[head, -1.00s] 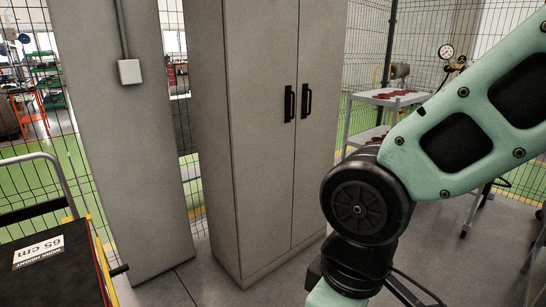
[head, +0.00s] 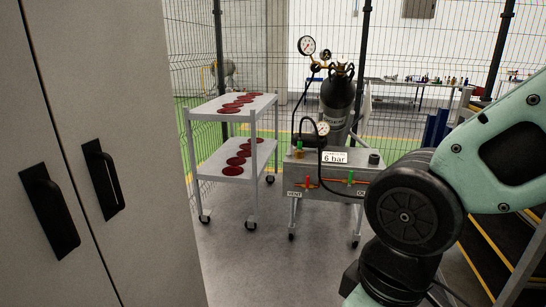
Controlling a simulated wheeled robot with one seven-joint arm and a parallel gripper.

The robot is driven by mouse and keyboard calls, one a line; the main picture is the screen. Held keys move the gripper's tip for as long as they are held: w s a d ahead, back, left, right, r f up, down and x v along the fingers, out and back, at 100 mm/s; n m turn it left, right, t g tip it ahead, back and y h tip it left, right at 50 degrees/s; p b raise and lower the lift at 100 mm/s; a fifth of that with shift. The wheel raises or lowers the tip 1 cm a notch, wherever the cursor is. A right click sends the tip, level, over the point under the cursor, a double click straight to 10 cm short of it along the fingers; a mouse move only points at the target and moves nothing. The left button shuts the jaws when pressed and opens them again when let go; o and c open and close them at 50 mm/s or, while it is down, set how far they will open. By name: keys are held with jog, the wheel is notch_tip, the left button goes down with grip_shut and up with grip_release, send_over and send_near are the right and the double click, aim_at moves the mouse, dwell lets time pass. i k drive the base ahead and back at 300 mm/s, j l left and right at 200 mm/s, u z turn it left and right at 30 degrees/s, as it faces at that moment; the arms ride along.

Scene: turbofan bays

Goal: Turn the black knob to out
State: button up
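A small black knob (head: 374,157) stands on the top right of a grey metal test bench (head: 299,177), right of a white "6 bar" sign (head: 334,156). It is too small to read its setting or any marking around it. My arm's mint-green link and black joint fill the right of the head view, to the right of the bench. My gripper is out of the picture.
The bench has a red handle near a "VENT" label, a green handle (head: 350,177) and a gauge (head: 323,129). A black gas cylinder (head: 338,98) stands behind. A two-shelf trolley (head: 222,172) with red discs is left; a tall grey cabinet (head: 150,150) is nearer. Floor in front is clear.

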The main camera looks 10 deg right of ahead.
aim_at(315, 67)
jog(key=i+j+z, duration=0.4)
jog(key=i+j, duration=0.15)
jog(key=j, duration=0.25)
jog(key=i+j+z, duration=0.2)
jog(key=j, duration=0.25)
